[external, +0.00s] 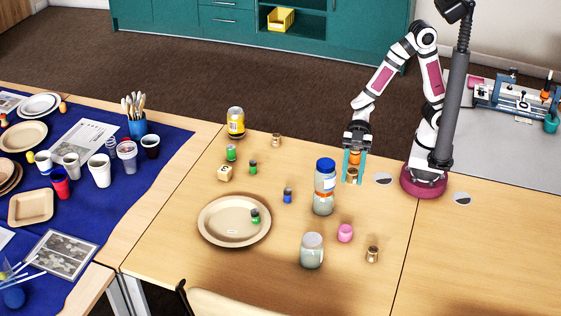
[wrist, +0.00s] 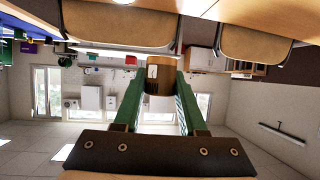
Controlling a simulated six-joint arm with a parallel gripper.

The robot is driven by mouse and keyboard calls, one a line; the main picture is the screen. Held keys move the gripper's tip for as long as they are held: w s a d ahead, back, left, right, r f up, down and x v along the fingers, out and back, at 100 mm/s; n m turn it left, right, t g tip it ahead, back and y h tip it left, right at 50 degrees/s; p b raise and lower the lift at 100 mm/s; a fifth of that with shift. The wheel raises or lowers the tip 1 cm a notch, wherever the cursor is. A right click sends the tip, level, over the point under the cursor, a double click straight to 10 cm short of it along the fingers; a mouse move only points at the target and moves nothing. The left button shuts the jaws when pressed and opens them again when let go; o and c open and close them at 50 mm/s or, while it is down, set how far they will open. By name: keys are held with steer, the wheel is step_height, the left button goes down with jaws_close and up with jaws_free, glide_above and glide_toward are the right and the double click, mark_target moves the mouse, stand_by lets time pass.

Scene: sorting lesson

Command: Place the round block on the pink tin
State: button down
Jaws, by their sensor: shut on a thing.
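My gripper (external: 353,171) points down at the right of the table, its teal fingers on either side of a small brown round thing (external: 352,176) near the fingertips. The wrist view shows this round thing (wrist: 159,80) with a pale label between the green fingers. An orange patch shows above it between the fingers; I cannot tell what it belongs to. I cannot tell for sure that the held thing is the round block, or whether it touches the table. The pink tin (external: 345,233) stands upright in front of my gripper, with nothing on top.
A tall blue-lidded jar (external: 324,188) stands between my gripper and the plate (external: 208,230). A glass jar (external: 311,251) and a small brown tin (external: 372,254) flank the pink tin. A pale block (external: 224,173) and several small tins stand farther left. The front right table is clear.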

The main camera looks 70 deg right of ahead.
mark_target(346, 229)
step_height(346, 229, down, 18)
steer(key=shift+f, duration=0.15)
steer(key=shift+c, duration=2.4)
jaws_free()
steer(key=shift+f, duration=0.1)
steer(key=shift+r, duration=0.2)
steer(key=v, duration=1.2)
